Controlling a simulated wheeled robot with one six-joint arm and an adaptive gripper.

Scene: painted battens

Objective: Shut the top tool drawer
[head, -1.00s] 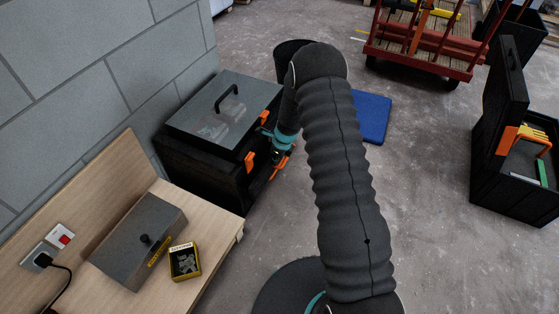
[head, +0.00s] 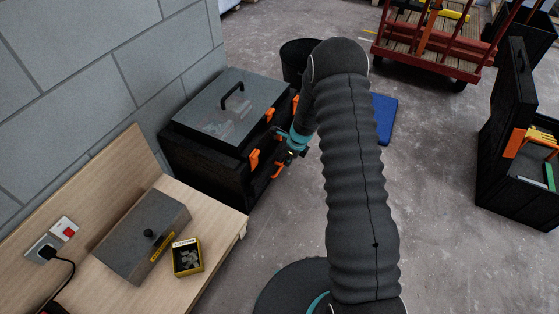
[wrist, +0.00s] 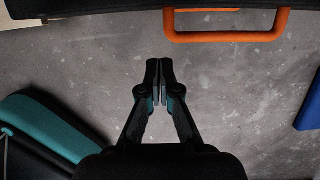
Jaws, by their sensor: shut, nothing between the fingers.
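The tool chest (head: 200,160) is black with a grey see-through lid and stands against the block wall at the left. An orange drawer handle (head: 279,172) shows at its right-hand side, close to my gripper (head: 291,158). In the wrist view the handle (wrist: 226,38) juts from the black drawer front (wrist: 100,9) at the top edge. My gripper (wrist: 160,70) is shut and empty, its tips below and left of the handle, apart from it in the picture. How far the drawer stands out cannot be told; my arm and gripper hide part of that side.
A wooden bench (head: 215,225) with a grey box (head: 140,235) and a yellow-black tray (head: 187,257) stands in front of the chest. A black bin (head: 298,58) is behind it, a blue mat (head: 385,118) right. A red cart (head: 425,65) and open black case (head: 520,190) stand farther right.

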